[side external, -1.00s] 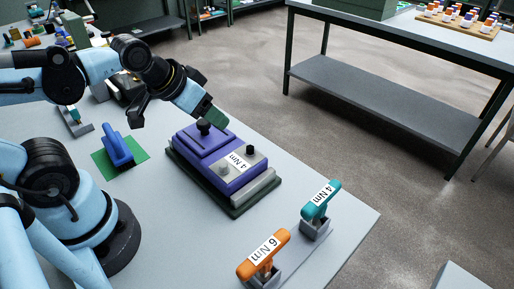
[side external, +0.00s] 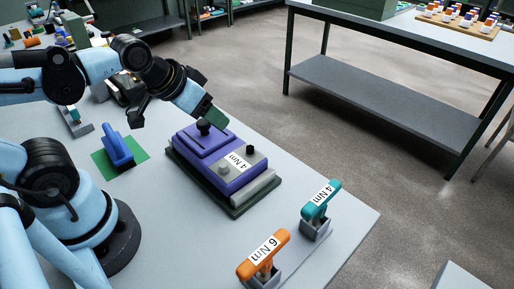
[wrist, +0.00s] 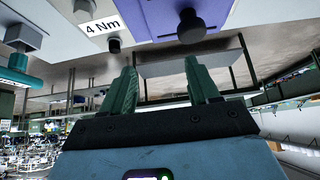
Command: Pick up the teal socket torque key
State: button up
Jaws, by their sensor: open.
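The teal socket torque key (side external: 321,199), labelled 4 Nm, stands in a grey holder (side external: 315,229) near the right edge of the table. A teal part (wrist: 18,76) at the left edge of the wrist view looks like the same key, partly cut off. My gripper (side external: 214,117) is above the far end of the purple fixture, well apart from the key and to its left. In the wrist view my gripper (wrist: 163,72) has its two green fingers spread with nothing between them.
The purple fixture (side external: 213,166), with a 4 Nm label and black knobs, stands on a dark green base between my gripper and the key. An orange 6 Nm key (side external: 264,254) stands nearer the camera. A blue tool (side external: 118,149) sits on a green mat.

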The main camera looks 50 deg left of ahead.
jog(key=shift+c, duration=0.2)
dwell(0.5)
jog(key=shift+w+d+r+m, duration=0.15)
jog(key=shift+w+d+m, duration=0.1)
jog(key=shift+m, duration=0.15)
jog(key=w+d+r+m+g+h, duration=0.1)
jog(key=w+d+r+m+g, duration=0.15)
jog(key=d+m, duration=0.55)
notch_tip(320, 180, up, 3)
jog(key=m+g+y, duration=0.1)
jog(key=m+g, duration=0.4)
jog(key=m, duration=2.2)
send_over(323, 195)
jog(key=shift+f, duration=5.95)
grip_shut()
